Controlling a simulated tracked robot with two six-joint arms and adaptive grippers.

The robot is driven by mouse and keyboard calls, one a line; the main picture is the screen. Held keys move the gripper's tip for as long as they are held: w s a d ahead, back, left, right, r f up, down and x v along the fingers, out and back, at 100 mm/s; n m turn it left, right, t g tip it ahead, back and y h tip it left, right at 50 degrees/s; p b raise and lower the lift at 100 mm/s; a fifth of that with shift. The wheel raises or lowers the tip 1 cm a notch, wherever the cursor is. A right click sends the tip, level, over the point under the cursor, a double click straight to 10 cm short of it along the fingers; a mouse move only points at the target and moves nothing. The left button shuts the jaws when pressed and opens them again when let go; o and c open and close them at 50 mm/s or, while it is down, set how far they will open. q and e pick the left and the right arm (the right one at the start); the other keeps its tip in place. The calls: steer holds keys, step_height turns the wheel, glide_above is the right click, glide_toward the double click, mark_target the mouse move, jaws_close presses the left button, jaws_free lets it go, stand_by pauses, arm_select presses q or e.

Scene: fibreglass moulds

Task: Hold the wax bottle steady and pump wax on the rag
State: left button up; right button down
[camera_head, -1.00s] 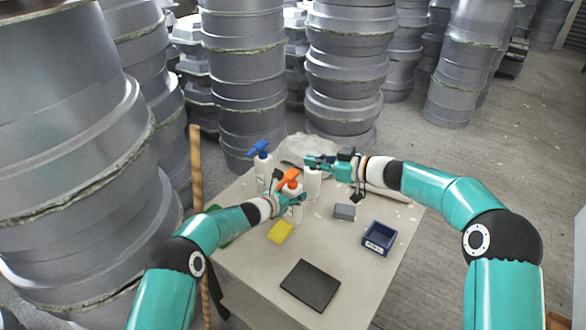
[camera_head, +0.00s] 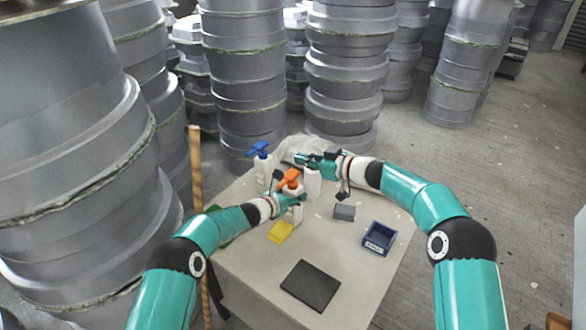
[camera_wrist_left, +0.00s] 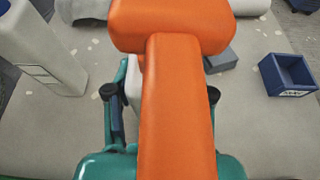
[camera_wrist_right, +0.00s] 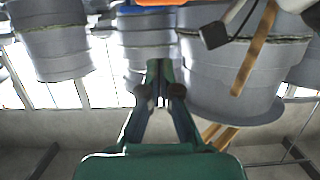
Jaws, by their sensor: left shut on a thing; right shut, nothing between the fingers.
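A white bottle with an orange pump head (camera_head: 289,178) stands on the table. My left gripper (camera_head: 295,200) is shut on this bottle's body, below the pump. In the left wrist view the orange pump head (camera_wrist_left: 178,100) fills the middle and hides much of the bottle and the fingers. My right gripper (camera_head: 299,158) is shut and empty, slightly above and behind the orange head in the picture, apart from it as far as I can tell. Its closed fingers show in the right wrist view (camera_wrist_right: 160,85), with an orange edge at the top. A yellow piece (camera_head: 280,231), rag or sponge, lies in front of the bottle.
A blue-pump bottle (camera_head: 261,165) stands behind left; another white bottle (camera_head: 312,183) is partly hidden under my right gripper. A grey block (camera_head: 344,212), a blue bin (camera_head: 379,238) and a dark flat pad (camera_head: 310,286) lie on the table (camera_head: 255,275). A pale heap (camera_head: 292,146) lies behind.

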mark_target(296, 177)
steer(key=x, duration=0.4)
steer(key=shift+f, duration=0.1)
step_height(296, 177, down, 3)
steer(key=shift+s+d+r, duration=0.1)
steer(key=shift+r, duration=0.15)
steer(key=shift+f, duration=0.65)
steer(key=shift+s+f, duration=0.1)
steer(key=shift+f, duration=1.35)
step_height(296, 177, up, 4)
steer(key=shift+r, duration=0.25)
steer(key=v, duration=1)
